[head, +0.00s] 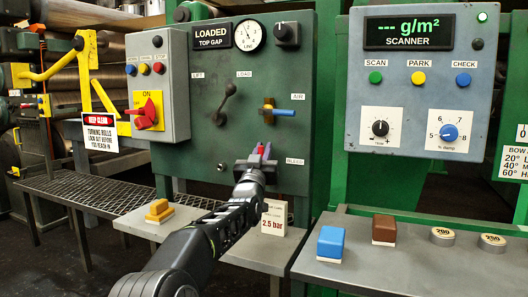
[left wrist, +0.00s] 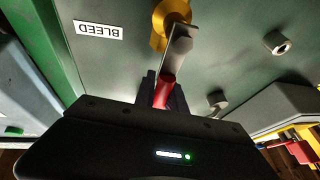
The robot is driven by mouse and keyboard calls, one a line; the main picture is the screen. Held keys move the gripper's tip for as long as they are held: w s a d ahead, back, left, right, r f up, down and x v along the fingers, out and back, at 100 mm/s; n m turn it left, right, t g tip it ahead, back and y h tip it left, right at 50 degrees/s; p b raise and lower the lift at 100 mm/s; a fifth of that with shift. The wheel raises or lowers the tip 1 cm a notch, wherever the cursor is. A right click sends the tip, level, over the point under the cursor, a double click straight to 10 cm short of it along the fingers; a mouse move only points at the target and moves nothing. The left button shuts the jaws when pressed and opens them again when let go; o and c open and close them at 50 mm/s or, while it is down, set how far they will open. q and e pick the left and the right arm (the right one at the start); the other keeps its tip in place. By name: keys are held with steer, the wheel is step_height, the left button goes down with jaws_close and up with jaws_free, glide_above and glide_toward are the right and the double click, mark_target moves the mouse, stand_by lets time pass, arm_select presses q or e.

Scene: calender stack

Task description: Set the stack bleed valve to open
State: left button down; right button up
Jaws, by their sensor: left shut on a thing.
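The stack bleed valve is at the lower right of the green panel, left of its BLEED label (head: 296,161). In the left wrist view it has a yellow body (left wrist: 172,20), a grey lever (left wrist: 180,46) and a red grip (left wrist: 165,91). My left gripper (head: 262,157) reaches up to the valve and hides most of it in the head view. In the left wrist view the fingers of my left gripper (left wrist: 162,92) are shut around the red grip. The lever runs from the body toward my gripper. My right gripper is not in view.
Above is the AIR valve with a blue handle (head: 290,111). A LOAD lever (head: 226,103) and a box with a red switch (head: 148,110) are to the left. The scanner box (head: 414,82) is to the right. Shelves below hold a yellow block (head: 158,209) and a blue block (head: 331,241).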

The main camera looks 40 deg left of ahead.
arm_select(q)
steer(key=c, duration=1.4)
jaws_free()
steer(key=shift+s, duration=0.1)
steer(key=v, duration=0.7)
steer(key=shift+s+d+f, duration=0.15)
steer(key=shift+s+f, duration=0.1)
steer(key=shift+s, duration=0.05)
